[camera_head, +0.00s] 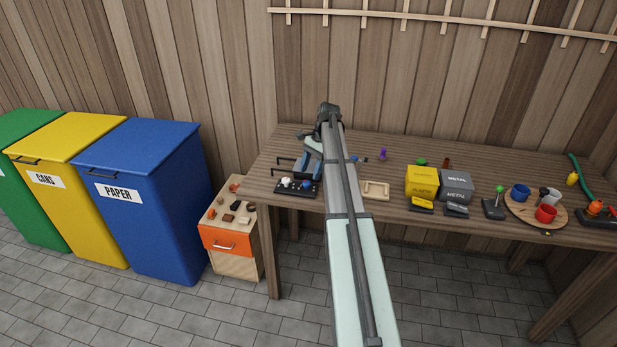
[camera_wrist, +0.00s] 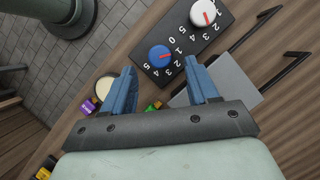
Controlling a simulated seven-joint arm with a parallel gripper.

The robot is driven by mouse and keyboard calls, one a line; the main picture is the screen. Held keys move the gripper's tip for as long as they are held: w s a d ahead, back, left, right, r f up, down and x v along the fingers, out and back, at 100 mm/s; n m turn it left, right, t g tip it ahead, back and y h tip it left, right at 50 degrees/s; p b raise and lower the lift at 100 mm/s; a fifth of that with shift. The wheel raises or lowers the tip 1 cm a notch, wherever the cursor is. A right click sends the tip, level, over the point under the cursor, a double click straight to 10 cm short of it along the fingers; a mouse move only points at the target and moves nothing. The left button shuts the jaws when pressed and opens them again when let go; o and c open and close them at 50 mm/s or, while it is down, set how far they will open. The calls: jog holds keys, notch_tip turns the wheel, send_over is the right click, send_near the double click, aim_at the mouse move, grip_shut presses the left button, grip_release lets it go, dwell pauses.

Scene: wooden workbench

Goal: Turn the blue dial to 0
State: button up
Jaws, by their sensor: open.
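The blue dial (camera_wrist: 161,57) sits on a black panel (camera_wrist: 223,30) with white numbers around it. A red line crosses the dial's face, its right end near the 1; its exact reading is hard to tell. A white dial (camera_wrist: 203,13) with a red mark is on the same panel. My gripper (camera_wrist: 162,72) is open, its blue fingers apart with nothing between them; in the wrist view the dial shows just beyond the fingertips, between them. In the head view my gripper (camera_head: 312,165) is over the bench, close behind the panel (camera_head: 283,191), where the dials look tiny.
Dark bar handles (camera_wrist: 268,62) and a grey plate (camera_wrist: 221,82) lie beside the panel. A round cream object (camera_wrist: 106,88) and a purple item (camera_wrist: 89,106) are on the other side. Yellow and grey boxes (camera_head: 421,179) and a round tray (camera_head: 517,211) stand farther right on the bench.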

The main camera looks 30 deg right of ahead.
jog(key=s+v, duration=0.1)
jog(key=v, duration=0.9)
jog(key=s+a+f+n, duration=0.1)
jog(key=s+a+f, duration=0.1)
jog(key=a+f, duration=0.2)
jog(key=s+a+f+n+g, duration=0.1)
jog(key=a+f, duration=0.4)
jog(key=f, duration=0.1)
jog(key=s+a+f+n, duration=0.2)
jog(key=a+f, duration=0.3)
jog(key=f, duration=0.1)
jog(key=shift+s+a, duration=0.1)
jog(key=shift+s, duration=0.2)
jog(key=s+a+f+n+g, duration=0.1)
jog(key=s+a+f, duration=0.3)
jog(key=f, duration=0.3)
jog(key=s+a+f+n+g, duration=0.1)
jog(key=s+a+f+n, duration=0.1)
jog(key=s+a+f, duration=0.2)
notch_tip(320, 180, down, 4)
jog(key=a, duration=0.2)
jog(key=shift+s+a+r, duration=0.15)
jog(key=shift+s+a, duration=0.05)
jog(key=shift+a, duration=0.2)
